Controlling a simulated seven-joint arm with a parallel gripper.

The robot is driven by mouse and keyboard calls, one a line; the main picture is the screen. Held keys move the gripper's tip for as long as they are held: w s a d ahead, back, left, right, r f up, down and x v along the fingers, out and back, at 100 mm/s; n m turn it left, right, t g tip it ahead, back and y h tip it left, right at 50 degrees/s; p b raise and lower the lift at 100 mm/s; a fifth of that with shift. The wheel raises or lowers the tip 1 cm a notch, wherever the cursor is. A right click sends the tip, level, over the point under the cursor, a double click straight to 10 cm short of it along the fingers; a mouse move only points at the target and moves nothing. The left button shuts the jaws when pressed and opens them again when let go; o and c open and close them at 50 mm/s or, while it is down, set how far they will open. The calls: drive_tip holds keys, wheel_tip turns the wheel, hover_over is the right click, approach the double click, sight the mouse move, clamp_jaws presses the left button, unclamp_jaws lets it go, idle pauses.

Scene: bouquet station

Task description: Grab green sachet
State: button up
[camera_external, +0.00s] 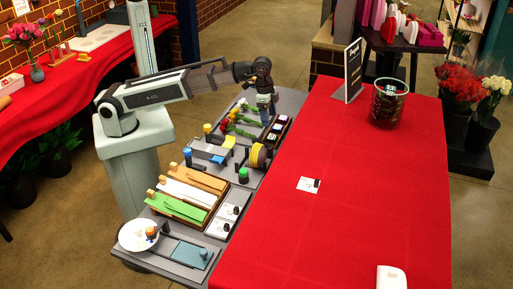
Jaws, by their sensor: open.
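My gripper (265,117) points down over the far end of the grey work table. It is small in this view, and its fingertips are close to a dark compartment tray (275,134). The tray holds small packets whose colours are too small to tell apart. I cannot single out a green sachet there, and the gripper may hide part of the tray's far end. I see nothing held in the gripper.
Flowers with green stems (240,131) lie left of the tray. A yellow spool (258,155), a green-topped jar (243,175) and a rack of orange, white and green sheets (187,193) stand nearer. A red-covered counter (350,180) borders the right side.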

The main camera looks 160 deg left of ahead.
sight(272, 136)
drive_tip(key=shift+w+a+f, duration=0.1)
drive_tip(key=shift+a+f, duration=0.05)
drive_tip(key=shift+f, duration=1.3)
drive_tip(key=shift+w+a+f, duration=0.1)
drive_tip(key=shift+a+f, duration=0.05)
drive_tip(key=shift+f, duration=1.3)
drive_tip(key=shift+w+a+f, duration=0.1)
drive_tip(key=shift+a+f, duration=0.05)
drive_tip(key=shift+f, duration=1.3)
drive_tip(key=shift+c, duration=0.4)
drive_tip(key=c, duration=1)
drive_tip(key=shift+r, duration=0.1)
drive_tip(key=shift+c, duration=0.2)
